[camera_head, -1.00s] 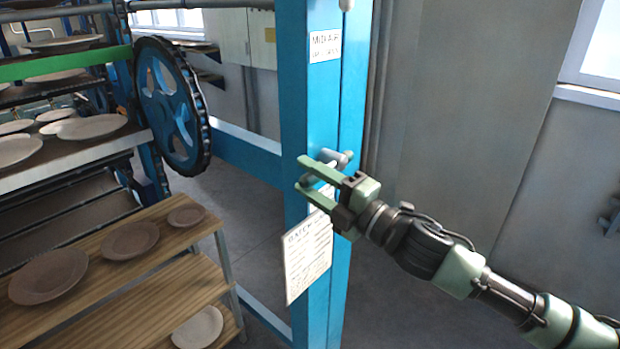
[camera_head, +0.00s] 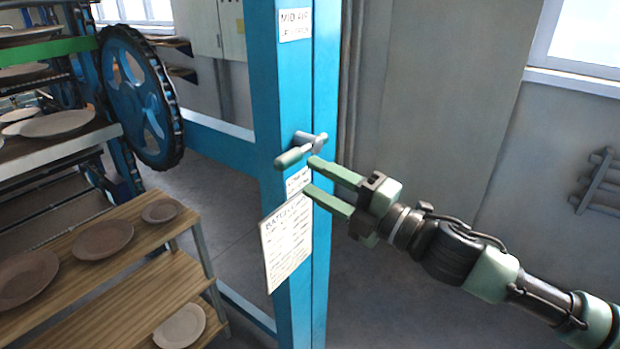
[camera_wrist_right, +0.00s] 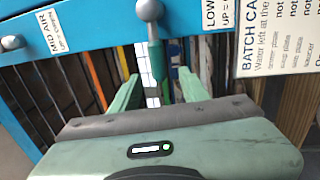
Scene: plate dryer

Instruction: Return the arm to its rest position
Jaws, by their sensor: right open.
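My right gripper (camera_head: 310,176) is open and empty, in front of the blue post (camera_head: 291,90). Its arm comes in from the lower right in the head view. A small lever with a green-grey grip (camera_head: 292,156) sticks out of the post just above and left of the fingertips, and appears apart from them. In the right wrist view the lever (camera_wrist_right: 151,30) hangs down ahead, between the two spread fingers (camera_wrist_right: 158,77), with nothing held. My left gripper is not in view.
A paper batch card (camera_head: 287,240) hangs on the post just below the gripper. At left are a wooden shelf (camera_head: 140,270) with brown plates and a blue wheel (camera_head: 140,95). The space right of the post, up to the grey wall (camera_head: 440,90), is clear.

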